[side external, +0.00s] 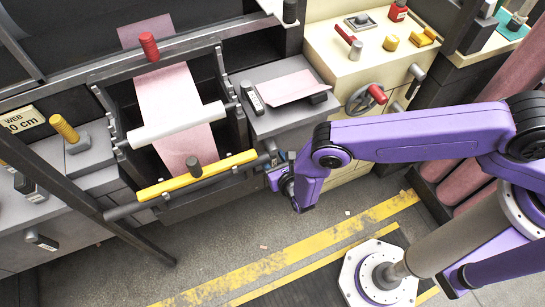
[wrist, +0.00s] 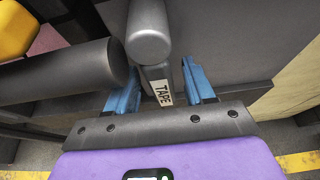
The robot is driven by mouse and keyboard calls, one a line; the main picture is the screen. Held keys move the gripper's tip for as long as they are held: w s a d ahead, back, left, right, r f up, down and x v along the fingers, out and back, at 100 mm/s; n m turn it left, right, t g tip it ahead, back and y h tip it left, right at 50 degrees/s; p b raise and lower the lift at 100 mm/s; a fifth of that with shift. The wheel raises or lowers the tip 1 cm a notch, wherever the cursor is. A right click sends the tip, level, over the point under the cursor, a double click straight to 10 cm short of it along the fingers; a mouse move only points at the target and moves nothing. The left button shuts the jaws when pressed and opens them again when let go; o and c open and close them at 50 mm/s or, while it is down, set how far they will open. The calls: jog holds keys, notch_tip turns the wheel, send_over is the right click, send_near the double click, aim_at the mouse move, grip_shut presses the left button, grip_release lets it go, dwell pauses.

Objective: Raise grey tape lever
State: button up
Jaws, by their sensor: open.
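The grey tape lever (wrist: 149,36) has a thick rounded grip and a stem with a white "TAPE" label (wrist: 163,92). In the wrist view its stem stands between the two blue fingers of my gripper (wrist: 160,85), nearer the left finger. My gripper is open, with a gap visible at the right finger; I cannot tell whether the left finger touches the stem. In the side external view my gripper (side external: 279,166) is low at the front of the grey cabinet, just right of the roller's end. The lever is hard to make out there, largely hidden by my gripper.
A dark grey roller (wrist: 65,70) ends close to the left finger. Beside it lies a yellow bar (side external: 196,175). Pink felt (side external: 172,97) runs under a white roller (side external: 178,124). A cream cabinet (side external: 345,62) with a red-handled wheel (side external: 367,97) stands right. The floor in front is mostly clear.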

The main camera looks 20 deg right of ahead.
jog(key=shift+w+f, duration=0.15)
jog(key=shift+w, duration=0.35)
grip_shut()
